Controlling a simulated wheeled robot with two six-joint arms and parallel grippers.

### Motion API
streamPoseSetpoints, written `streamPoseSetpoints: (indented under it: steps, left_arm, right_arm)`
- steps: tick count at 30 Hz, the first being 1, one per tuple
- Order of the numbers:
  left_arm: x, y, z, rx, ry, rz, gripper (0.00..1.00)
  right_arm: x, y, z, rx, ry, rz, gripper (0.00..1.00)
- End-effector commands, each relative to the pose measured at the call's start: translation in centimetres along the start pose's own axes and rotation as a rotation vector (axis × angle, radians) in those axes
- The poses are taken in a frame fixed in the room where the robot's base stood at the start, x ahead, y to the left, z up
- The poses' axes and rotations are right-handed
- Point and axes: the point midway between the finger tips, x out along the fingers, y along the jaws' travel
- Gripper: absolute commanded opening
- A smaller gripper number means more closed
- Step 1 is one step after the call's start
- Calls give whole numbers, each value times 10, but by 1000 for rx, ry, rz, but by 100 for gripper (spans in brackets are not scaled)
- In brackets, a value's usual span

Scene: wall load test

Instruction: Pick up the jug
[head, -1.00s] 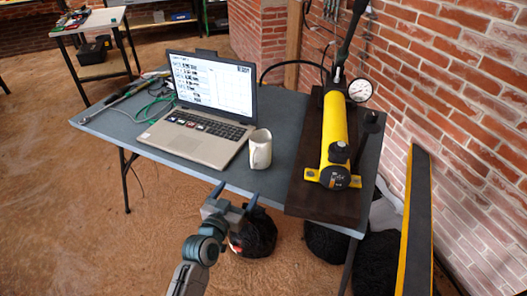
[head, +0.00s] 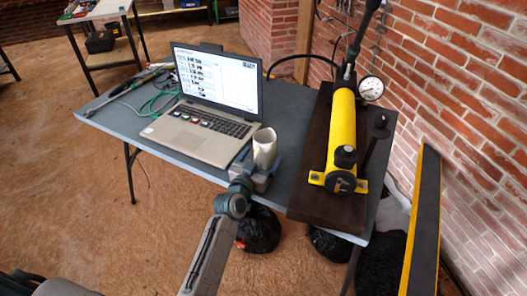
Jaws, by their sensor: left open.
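The jug (head: 264,147) is a small off-white vessel standing upright on the blue-grey table (head: 190,160), between the laptop and the yellow pump. My left gripper (head: 259,165) is open at the jug's near side. One finger shows to the left of the jug and the other to its right, low near the table top. I cannot tell whether the fingers touch it. The jug's lower part is partly hidden by the gripper. My right gripper is not in view.
An open laptop (head: 196,134) stands just left of the jug. A yellow hand pump (head: 341,130) on a dark board (head: 306,196) with a gauge (head: 371,88) stands to the right. Green cable (head: 160,98) and tools lie at the table's left. A brick wall (head: 470,90) bounds the right.

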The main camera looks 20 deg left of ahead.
Motion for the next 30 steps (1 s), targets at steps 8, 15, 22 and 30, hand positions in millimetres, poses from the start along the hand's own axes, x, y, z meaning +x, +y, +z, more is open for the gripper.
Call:
streamPoseSetpoints:
  steps: [8,15,22,30]
  left_arm:
    - [6,0,0,0,0,0,87]
    - [6,0,0,0,0,0,44]
    - [6,0,0,0,0,0,36]
    - [6,0,-4,0,0,0,36]
  right_arm:
    - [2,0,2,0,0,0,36]
    - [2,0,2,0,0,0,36]
    - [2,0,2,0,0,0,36]
    - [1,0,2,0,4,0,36]
